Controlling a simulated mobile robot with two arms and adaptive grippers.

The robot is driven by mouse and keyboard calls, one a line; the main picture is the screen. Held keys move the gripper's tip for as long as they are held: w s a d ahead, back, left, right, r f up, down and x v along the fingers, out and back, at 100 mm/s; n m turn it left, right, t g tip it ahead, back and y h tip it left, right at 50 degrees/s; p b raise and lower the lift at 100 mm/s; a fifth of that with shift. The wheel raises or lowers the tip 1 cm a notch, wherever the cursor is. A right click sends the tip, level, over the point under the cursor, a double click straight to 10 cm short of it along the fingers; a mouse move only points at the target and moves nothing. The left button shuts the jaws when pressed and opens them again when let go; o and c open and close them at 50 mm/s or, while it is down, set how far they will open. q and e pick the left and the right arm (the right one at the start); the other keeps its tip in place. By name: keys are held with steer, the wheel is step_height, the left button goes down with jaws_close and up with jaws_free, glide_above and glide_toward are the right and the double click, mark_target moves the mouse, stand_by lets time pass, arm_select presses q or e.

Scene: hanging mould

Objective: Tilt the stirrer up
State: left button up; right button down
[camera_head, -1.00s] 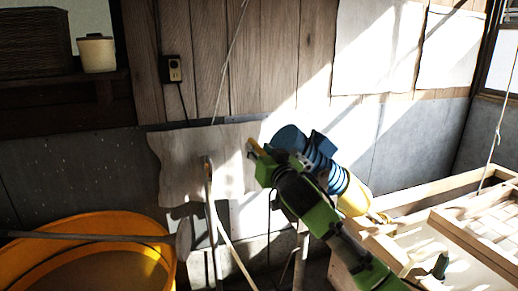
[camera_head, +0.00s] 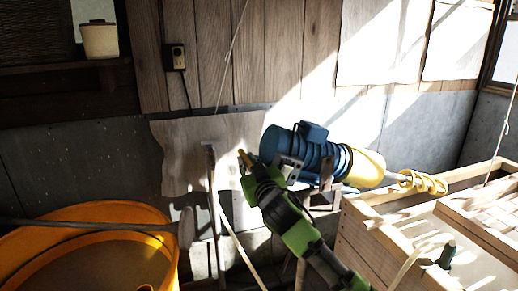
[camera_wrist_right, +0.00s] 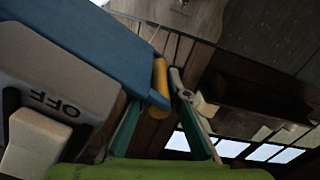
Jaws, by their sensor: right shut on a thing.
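The stirrer has a blue ribbed motor (camera_head: 300,150), a yellow cone (camera_head: 364,168) and a yellow spiral end (camera_head: 424,182). My right gripper (camera_head: 246,164) is at the motor's left end. In the right wrist view, its fingers are shut on a yellow handle (camera_wrist_right: 160,80) beside the blue body (camera_wrist_right: 85,45) and a grey box marked OFF (camera_wrist_right: 55,85). My left gripper is not in view.
An orange tub (camera_head: 95,222) with a long-handled tool (camera_head: 90,226) across it stands at left. A wooden stand (camera_head: 212,200) is just left of my right gripper. A slatted frame (camera_head: 485,215) lies over the vat. A wall socket (camera_head: 175,57) is behind.

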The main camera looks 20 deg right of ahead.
steer(key=f, duration=0.1)
steer(key=a+f+n, duration=0.1)
steer(key=f, duration=0.1)
steer(key=shift+f+n, duration=0.2)
steer(key=shift+n, duration=0.1)
steer(key=c, duration=2)
jaws_free()
steer(key=shift+o, duration=0.2)
steer(key=shift+a, duration=0.15)
steer(key=shift+s+r, duration=0.1)
steer(key=s, duration=1.2)
